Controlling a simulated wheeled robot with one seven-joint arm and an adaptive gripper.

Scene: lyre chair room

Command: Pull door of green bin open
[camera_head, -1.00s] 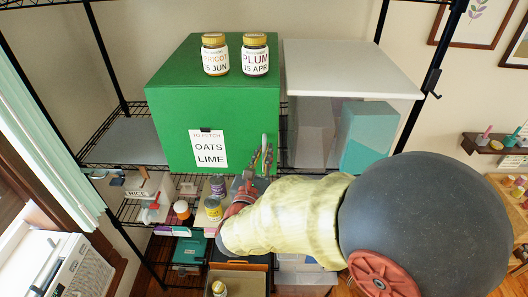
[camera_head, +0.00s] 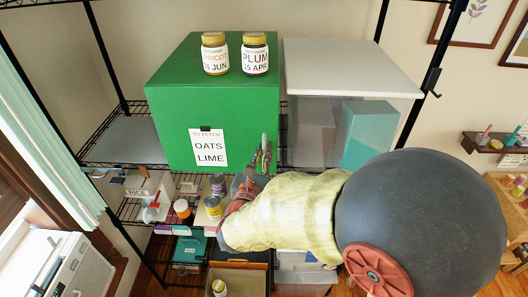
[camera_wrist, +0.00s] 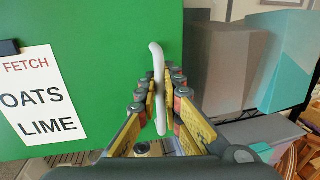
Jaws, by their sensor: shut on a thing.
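The green bin (camera_head: 165,105) stands on the wire shelf, its front facing me with a paper note (camera_head: 208,147) reading "OATS LIME". Its door (camera_wrist: 105,45) looks closed and flush with the body. A pale, curved handle (camera_wrist: 157,75) sticks out near the right edge of the door, upright in the wrist view. My gripper (camera_wrist: 158,98) has its fingers on both sides of the handle and is shut on it. In the head view my gripper (camera_head: 262,160) is at the bin's lower right front corner.
Two jars, apricot (camera_head: 215,53) and plum (camera_head: 255,53), stand on top of the bin. A white-topped clear container (camera_head: 350,68) holding grey and teal boxes stands close on the right. Cans (camera_head: 213,207) and other small goods sit on the shelf below.

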